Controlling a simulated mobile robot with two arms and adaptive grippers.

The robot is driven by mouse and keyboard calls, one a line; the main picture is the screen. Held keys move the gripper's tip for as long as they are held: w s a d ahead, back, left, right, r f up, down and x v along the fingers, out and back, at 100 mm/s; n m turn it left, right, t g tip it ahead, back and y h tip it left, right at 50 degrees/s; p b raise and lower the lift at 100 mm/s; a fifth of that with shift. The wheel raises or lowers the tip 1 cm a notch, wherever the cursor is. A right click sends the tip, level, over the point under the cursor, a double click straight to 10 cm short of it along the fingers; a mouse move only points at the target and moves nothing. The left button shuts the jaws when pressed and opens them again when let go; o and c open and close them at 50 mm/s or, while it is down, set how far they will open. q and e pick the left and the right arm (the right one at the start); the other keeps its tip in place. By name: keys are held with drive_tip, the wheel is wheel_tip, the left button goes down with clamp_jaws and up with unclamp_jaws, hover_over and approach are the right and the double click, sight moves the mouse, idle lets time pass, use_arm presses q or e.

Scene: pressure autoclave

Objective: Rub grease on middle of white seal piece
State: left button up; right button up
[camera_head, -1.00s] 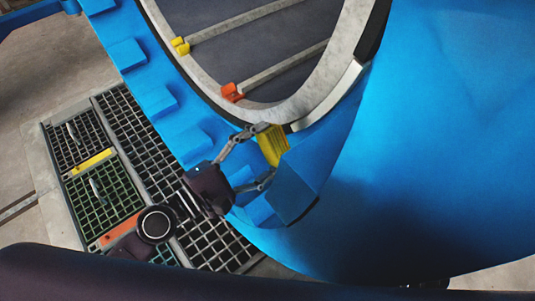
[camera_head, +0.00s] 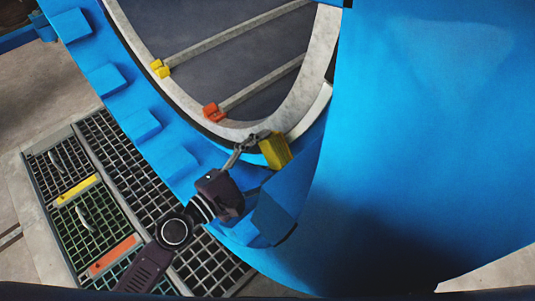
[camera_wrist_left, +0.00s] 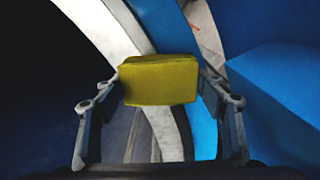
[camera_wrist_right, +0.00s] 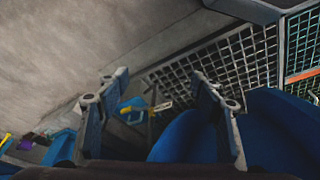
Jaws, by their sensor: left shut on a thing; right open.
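A yellow block (camera_head: 275,151), like a sponge, is held in my left gripper (camera_head: 250,145) at the lower rim of the round opening. In the left wrist view the yellow block (camera_wrist_left: 158,80) sits between both fingers. The pale seal ring (camera_head: 240,130) curves around the opening; in the left wrist view the white ring (camera_wrist_left: 103,25) runs behind the block. The block overlaps the ring's edge in view; I cannot tell whether they touch. My right gripper (camera_wrist_right: 160,92) is open and empty above the floor. Grease cannot be made out.
The blue autoclave body (camera_head: 430,120) fills the right side. Blue lugs (camera_head: 140,125) line its rim. Inside are two rails with a yellow clip (camera_head: 160,68) and an orange clip (camera_head: 214,112). A floor grating (camera_head: 90,200) lies at the lower left.

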use_arm(q)
drive_tip(key=shift+w+d, duration=0.2)
drive_tip(key=shift+w, duration=0.1)
use_arm(e)
drive_tip(key=shift+f, duration=0.25)
use_arm(q)
drive_tip(key=shift+d, duration=0.1)
drive_tip(key=shift+w+d, duration=0.1)
drive_tip(key=shift+w, duration=0.05)
use_arm(e)
drive_tip(key=shift+w+f, duration=0.25)
drive_tip(key=shift+f, duration=0.15)
drive_tip(key=shift+w, duration=0.1)
use_arm(q)
drive_tip(key=shift+w+d+p, duration=0.2)
drive_tip(key=shift+p, duration=0.1)
use_arm(e)
drive_tip(key=shift+w+f, duration=0.1)
drive_tip(key=shift+f, duration=0.15)
use_arm(q)
drive_tip(key=shift+r, duration=0.15)
use_arm(e)
drive_tip(key=shift+a+f, duration=0.1)
drive_tip(key=shift+f, duration=0.15)
